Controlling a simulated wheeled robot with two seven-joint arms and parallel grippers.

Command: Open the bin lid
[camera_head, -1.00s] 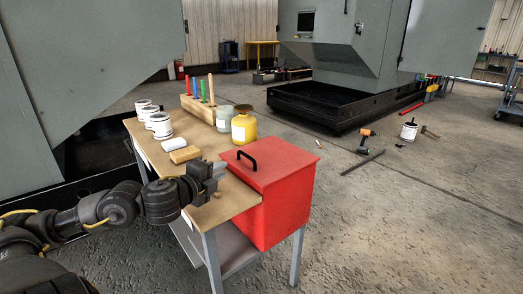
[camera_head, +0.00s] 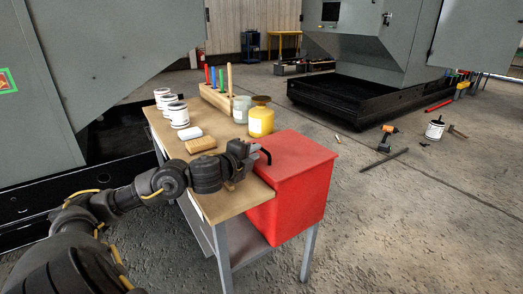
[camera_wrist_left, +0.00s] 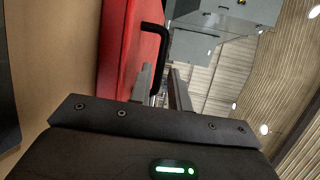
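The red bin (camera_head: 302,190) stands at the right end of the workbench, and its red lid (camera_head: 298,152) lies shut on top. A black handle (camera_head: 267,153) sits on the lid near its left side. My left gripper (camera_head: 252,152) is at the handle, level with the lid's left edge, and partly covers the handle. In the left wrist view the fingers (camera_wrist_left: 162,88) are apart, with the lower part of the handle (camera_wrist_left: 156,30) showing in line with the gap between them. I cannot tell whether they touch it. My right gripper is not in view.
The workbench (camera_head: 252,193) also bears a yellow jar (camera_head: 261,121), a tan block (camera_head: 201,145), a white item (camera_head: 190,133), white cans (camera_head: 179,117) and a wooden rack (camera_head: 215,97) with coloured rods. Tools lie on the floor at the right. Space above the lid is clear.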

